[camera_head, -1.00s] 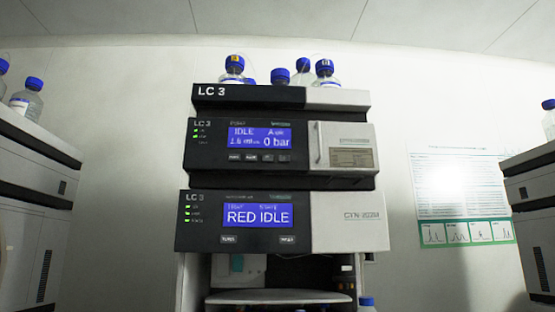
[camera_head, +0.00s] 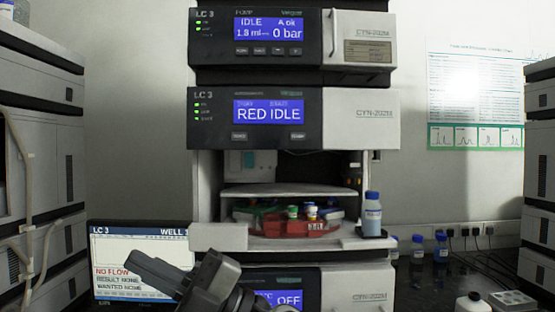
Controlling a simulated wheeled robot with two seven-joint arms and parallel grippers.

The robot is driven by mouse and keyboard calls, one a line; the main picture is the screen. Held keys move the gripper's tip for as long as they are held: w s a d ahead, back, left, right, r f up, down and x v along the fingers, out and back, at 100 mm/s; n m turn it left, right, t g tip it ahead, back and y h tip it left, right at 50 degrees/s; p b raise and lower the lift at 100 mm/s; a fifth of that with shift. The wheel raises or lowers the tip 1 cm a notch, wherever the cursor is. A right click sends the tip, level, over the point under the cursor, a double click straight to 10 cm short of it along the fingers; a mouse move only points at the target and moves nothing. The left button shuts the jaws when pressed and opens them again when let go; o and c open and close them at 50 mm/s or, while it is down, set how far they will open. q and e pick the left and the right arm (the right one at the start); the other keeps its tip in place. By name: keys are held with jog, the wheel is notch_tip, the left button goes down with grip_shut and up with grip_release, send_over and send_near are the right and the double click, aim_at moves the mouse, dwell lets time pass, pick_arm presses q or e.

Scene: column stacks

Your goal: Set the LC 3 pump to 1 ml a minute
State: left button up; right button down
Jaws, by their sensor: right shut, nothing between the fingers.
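The LC 3 pump (camera_head: 212,48) is the module at the top of the stack in the head view. Its blue display (camera_head: 268,28) reads IDLE, A ok, 0 bar and a flow that looks like 1.8 ml/min. A row of small buttons (camera_head: 268,51) sits just under the display; their labels are too small to read surely. My right gripper (camera_head: 142,264) is low in the view, well below the pump, in front of the monitor. It is shut and empty, and touches no button. My left gripper is not in view.
Below the pump, a module (camera_head: 360,118) shows RED IDLE. Under it is an open bay with a red vial tray (camera_head: 290,228) and a blue-capped bottle (camera_head: 372,216) at its right. A monitor (camera_head: 110,250) reads NO FLOW. Other stacks stand at both sides.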

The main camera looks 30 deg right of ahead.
aim_at(285, 44)
jog(key=d+r+n+t+h+p, duration=0.1)
jog(key=d+r+n+h, duration=0.25)
jog(key=r, duration=0.65)
jog(key=d+r+n+h, duration=0.2)
jog(key=r+h, duration=0.2)
jog(key=r, duration=0.5)
pick_arm(q)
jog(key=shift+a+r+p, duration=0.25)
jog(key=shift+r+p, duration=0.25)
jog(key=shift+p, duration=0.05)
pick_arm(e)
jog(key=s+d+r+m+t+h, duration=0.2)
jog(key=d+r+m+t+h, duration=0.1)
jog(key=d+r, duration=0.3)
jog(key=s+d+r+m+t+h, duration=0.2)
jog(key=d+r+m+t+h, duration=0.1)
jog(key=d+r+h, duration=0.3)
notch_tip(285, 44, up, 2)
jog(key=shift+s+d+r+t, duration=0.2)
jog(key=shift+s+d+t, duration=0.15)
jog(key=shift+t, duration=0.35)
